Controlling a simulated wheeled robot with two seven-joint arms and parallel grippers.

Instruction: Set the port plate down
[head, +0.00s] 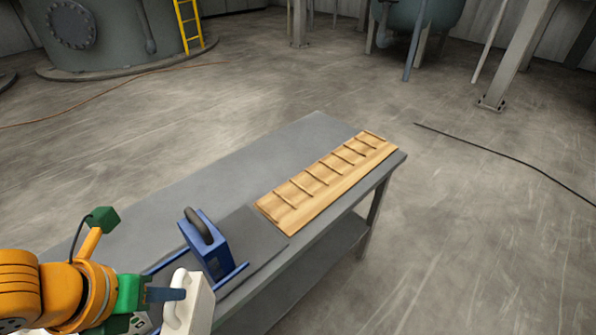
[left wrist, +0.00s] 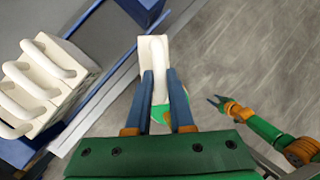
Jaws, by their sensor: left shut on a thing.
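My left gripper (head: 184,294) is shut on the handle of a white plate (head: 201,307), which I take to be the port plate, at the bottom of the head view. In the left wrist view the plate (left wrist: 153,52) is edge-on between the blue fingers (left wrist: 160,80), its far end beside the blue frame. It looks held clear of the bench, though I cannot tell its exact height. My right gripper (left wrist: 217,99) shows small at the right of the left wrist view, apart from the plate, its fingers spread and empty.
A slotted wooden rack (head: 318,186) lies empty on the grey bench (head: 240,166). A blue press block with a black handle (head: 204,240) stands on blue rails nearer me. More white plates with handles (left wrist: 42,78) stand together at left in the left wrist view. Bare bench lies left of the rack.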

